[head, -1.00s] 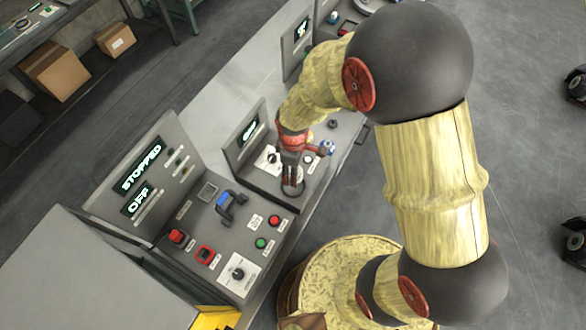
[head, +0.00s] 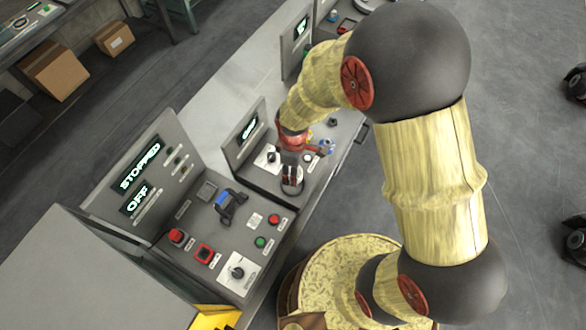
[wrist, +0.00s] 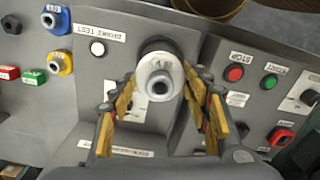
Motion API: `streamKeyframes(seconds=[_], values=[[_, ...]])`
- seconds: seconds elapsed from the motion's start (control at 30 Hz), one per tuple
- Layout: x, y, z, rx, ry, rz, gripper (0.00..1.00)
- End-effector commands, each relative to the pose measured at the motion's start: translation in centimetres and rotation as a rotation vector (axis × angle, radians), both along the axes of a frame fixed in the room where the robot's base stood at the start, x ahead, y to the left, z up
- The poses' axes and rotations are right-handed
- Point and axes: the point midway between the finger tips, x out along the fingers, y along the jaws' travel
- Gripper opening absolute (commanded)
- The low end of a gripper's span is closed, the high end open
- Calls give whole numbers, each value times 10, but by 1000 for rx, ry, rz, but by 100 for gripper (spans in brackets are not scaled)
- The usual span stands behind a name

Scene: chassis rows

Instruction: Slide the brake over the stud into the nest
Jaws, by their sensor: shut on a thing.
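In the wrist view, a pale grey round part (wrist: 158,83) with a hub and lettering on its face sits between the yellow-padded fingers of my gripper (wrist: 160,80). I take it to be the brake. My gripper is shut on it. A dark round rim (wrist: 158,46) shows just behind it, perhaps the nest. I cannot tell whether the two touch, and no stud can be made out. In the head view, my gripper (head: 291,182) is low over the small console (head: 262,182), and its fingers hide most of the part.
The wrist view shows a BRAKE TEST label (wrist: 101,28) by a white button (wrist: 97,48), plus blue (wrist: 57,20) and yellow (wrist: 59,63) ring fittings. In the head view, a larger console (head: 215,240) with red and green buttons and a blue-black handle (head: 229,204) stands close by.

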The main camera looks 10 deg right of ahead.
Motion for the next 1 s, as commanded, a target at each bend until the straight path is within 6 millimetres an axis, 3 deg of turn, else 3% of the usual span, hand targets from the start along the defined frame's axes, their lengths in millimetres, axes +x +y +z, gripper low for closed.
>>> streamKeyframes(seconds=[1.0], values=[[1,0,-10,1,-1,0,4]])
